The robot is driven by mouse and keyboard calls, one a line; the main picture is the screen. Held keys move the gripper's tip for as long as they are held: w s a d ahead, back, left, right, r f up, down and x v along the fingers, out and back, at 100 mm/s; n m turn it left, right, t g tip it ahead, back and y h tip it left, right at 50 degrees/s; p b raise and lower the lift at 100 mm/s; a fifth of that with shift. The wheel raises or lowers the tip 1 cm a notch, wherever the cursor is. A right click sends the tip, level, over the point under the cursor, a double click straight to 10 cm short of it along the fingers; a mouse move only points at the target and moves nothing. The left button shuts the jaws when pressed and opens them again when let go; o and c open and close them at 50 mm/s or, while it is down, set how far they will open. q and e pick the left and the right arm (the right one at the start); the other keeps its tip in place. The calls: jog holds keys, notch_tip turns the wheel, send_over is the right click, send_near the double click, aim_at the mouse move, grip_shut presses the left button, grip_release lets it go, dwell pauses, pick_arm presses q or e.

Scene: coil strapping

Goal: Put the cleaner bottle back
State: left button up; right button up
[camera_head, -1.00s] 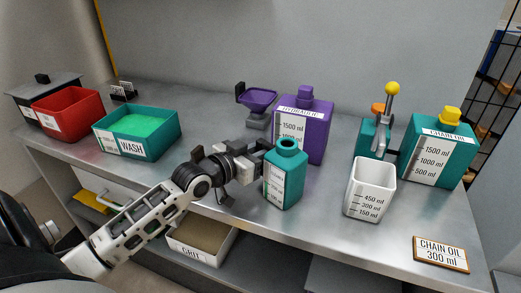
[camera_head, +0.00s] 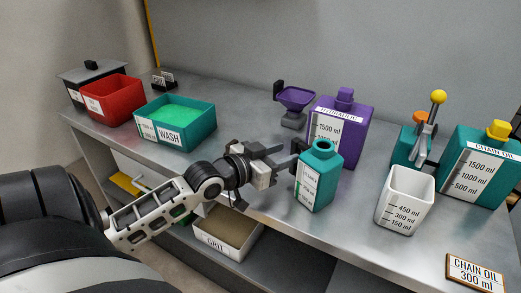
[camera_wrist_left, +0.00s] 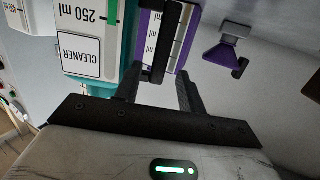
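The cleaner bottle (camera_head: 318,178) is teal, with an open neck and a white scale label. It stands upright on the metal bench near the front edge. In the left wrist view its label (camera_wrist_left: 82,50) reads CLEANER, and a dark upright bar (camera_wrist_left: 163,40), apparently its handle, shows beside it. My left gripper (camera_head: 286,153) is just left of the bottle, pointing at the bar. In the wrist view its two fingers (camera_wrist_left: 158,86) are apart with a visible gap, and the bar's end shows between them. My right gripper is not in view.
A purple hydraulic bottle (camera_head: 340,128) stands close behind the cleaner bottle. A white measuring cup (camera_head: 404,203) and a chain oil bottle (camera_head: 478,172) are right. A teal wash tub (camera_head: 197,135) and red bin (camera_head: 112,100) are left. A grit box (camera_head: 226,235) sits below.

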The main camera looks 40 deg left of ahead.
pick_arm(q)
jog(key=v, duration=0.7)
jog(key=shift+s, duration=0.25)
dwell(0.3)
